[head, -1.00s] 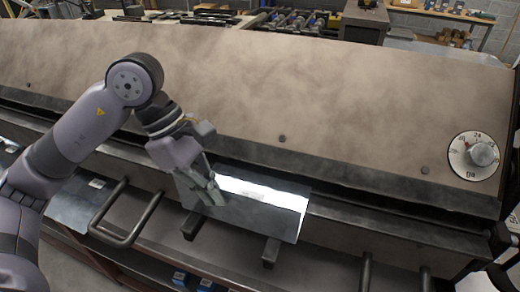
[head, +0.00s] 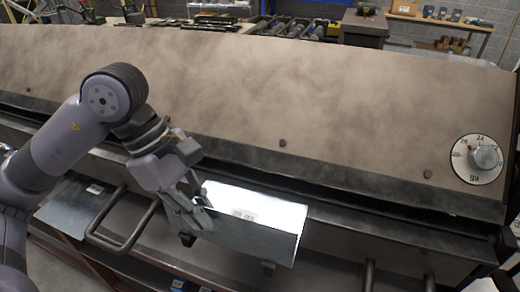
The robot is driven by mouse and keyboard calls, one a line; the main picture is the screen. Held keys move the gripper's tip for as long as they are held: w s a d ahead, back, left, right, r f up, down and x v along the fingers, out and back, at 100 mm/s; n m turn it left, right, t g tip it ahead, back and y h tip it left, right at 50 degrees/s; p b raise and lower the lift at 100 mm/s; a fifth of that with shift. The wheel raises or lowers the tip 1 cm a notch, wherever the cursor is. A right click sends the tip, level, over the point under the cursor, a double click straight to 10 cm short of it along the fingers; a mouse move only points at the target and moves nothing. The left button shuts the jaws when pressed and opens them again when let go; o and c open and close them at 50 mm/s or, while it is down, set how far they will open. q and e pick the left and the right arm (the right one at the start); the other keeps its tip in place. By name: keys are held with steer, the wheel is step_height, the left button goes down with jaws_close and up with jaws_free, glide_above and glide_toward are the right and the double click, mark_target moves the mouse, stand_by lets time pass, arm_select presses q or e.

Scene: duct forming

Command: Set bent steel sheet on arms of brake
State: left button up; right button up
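The bent steel sheet (head: 262,242) is in the middle of the head view, with a bright upper face, a darker lower face and a small label. My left gripper (head: 197,208) is shut on its left end. The sheet is in front of the brake's slot, above the brake arms. One arm end (head: 268,268) shows below the sheet, and another shows beneath my gripper (head: 187,240). Most of these arms is hidden, so I cannot tell whether the sheet touches them. My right gripper is not in view.
The brake's broad brown face (head: 330,100) fills the back, with a gauge dial (head: 484,157) at right. A bent bar handle (head: 125,232) sticks out at left, near another flat sheet (head: 75,208). A second handle (head: 370,274) shows at lower right.

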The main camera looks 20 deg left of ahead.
arm_select(q)
steer(key=o, duration=0.3)
